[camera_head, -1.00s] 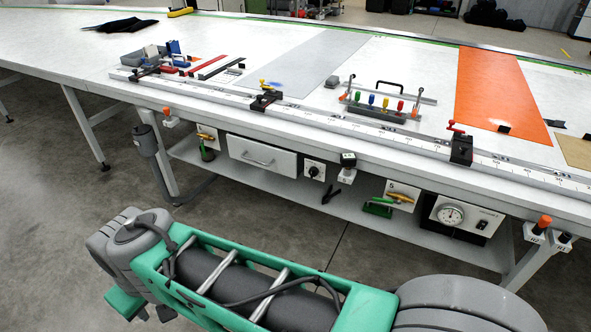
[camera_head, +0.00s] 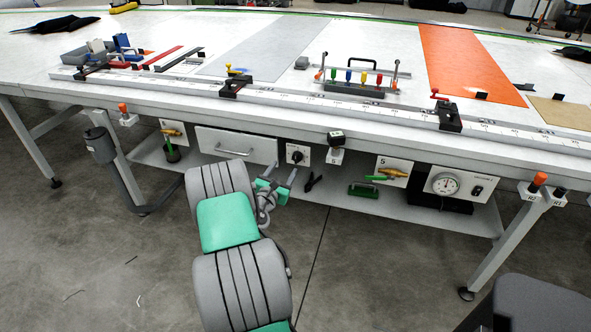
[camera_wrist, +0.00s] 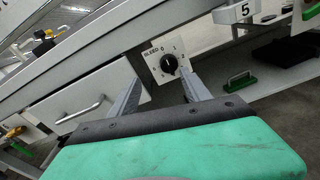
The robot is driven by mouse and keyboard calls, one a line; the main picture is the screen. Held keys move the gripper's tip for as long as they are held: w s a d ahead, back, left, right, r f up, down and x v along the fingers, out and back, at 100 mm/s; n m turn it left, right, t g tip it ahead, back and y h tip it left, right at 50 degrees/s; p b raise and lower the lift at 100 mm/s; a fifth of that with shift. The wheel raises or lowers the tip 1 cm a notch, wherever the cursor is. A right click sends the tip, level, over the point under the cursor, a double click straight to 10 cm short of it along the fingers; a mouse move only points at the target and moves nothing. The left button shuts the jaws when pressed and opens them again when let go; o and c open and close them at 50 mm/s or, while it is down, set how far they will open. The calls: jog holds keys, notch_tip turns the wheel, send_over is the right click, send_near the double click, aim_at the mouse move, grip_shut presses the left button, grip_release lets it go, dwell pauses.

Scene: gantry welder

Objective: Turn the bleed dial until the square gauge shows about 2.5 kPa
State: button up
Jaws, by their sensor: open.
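The bleed dial (camera_head: 298,155) is a black knob on a small white plate under the table edge. In the wrist view the dial (camera_wrist: 169,64) sits beside the word BLEED, just beyond and between the fingertips. My gripper (camera_head: 281,172) is open and empty in front of the plate; in the wrist view its two grey fingers (camera_wrist: 161,77) are apart. I cannot tell whether they touch the dial.
A drawer (camera_head: 237,145) with a bar handle is left of the dial. A round dial gauge (camera_head: 446,184) is on a white panel farther right. The tabletop (camera_head: 180,101) overhangs the dial.

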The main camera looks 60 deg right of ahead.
aim_at(295, 159)
jog(key=d, duration=0.3)
jog(key=d+f+n, duration=0.1)
jog(key=d, duration=0.1)
jog(key=d+n, duration=0.1)
jog(key=d, duration=0.2)
jog(key=shift+s+d+f+h, duration=0.15)
jog(key=shift+s+d+h, duration=0.15)
jog(key=shift+h, duration=0.1)
jog(key=shift+c, duration=0.5)
jog(key=shift+w, duration=0.1)
grip_shut()
